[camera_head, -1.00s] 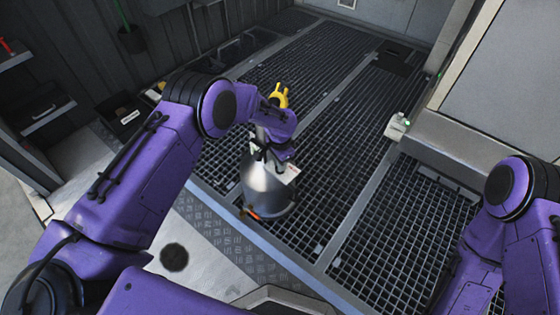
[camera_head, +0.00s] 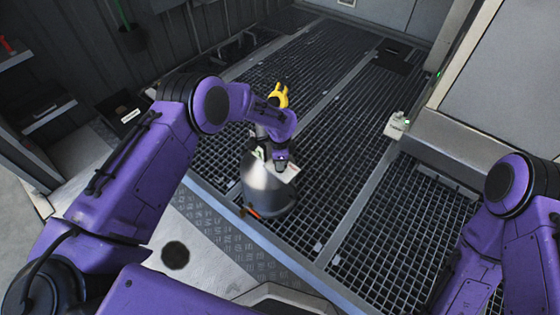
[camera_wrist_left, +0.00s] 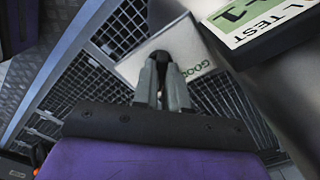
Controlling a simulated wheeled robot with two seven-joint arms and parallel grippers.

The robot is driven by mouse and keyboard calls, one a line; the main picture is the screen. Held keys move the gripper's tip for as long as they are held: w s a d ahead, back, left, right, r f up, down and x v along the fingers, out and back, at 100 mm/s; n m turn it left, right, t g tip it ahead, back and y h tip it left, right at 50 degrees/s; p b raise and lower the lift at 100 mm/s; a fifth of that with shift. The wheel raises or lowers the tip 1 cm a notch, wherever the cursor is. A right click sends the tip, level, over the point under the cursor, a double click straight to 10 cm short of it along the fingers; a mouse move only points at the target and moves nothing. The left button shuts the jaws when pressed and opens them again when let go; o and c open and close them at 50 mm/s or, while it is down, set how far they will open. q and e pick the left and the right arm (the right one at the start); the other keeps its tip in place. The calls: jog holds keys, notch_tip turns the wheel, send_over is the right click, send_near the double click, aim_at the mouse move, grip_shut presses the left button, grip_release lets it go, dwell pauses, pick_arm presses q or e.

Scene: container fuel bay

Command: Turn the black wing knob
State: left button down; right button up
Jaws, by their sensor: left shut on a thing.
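My left gripper (camera_head: 270,154) is at the upper side of a silver rounded tank (camera_head: 266,190) that stands on the floor grating. In the left wrist view its two fingers (camera_wrist_left: 163,62) are close together and shut on a small dark piece at their tips, which I take to be the black wing knob (camera_wrist_left: 162,56); its wings are mostly hidden by the fingers. A white tag (camera_wrist_left: 130,68) with green lettering lies behind the fingertips. In the head view the knob is hidden by my wrist. My right arm comes in at the right edge; its gripper is not in view.
A green-and-white test label (camera_wrist_left: 255,22) on a dark block is close at the wrist view's upper right. A yellow part (camera_head: 279,95) rises beyond my left wrist. An orange-red piece (camera_head: 252,210) lies at the tank's foot.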

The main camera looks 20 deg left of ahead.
pick_arm(q)
jog(key=c, duration=1.2)
grip_release()
jog(key=shift+o, duration=0.2)
notch_tip(320, 180, up, 11)
jog(key=p, duration=0.3)
jog(key=shift+f, duration=0.2)
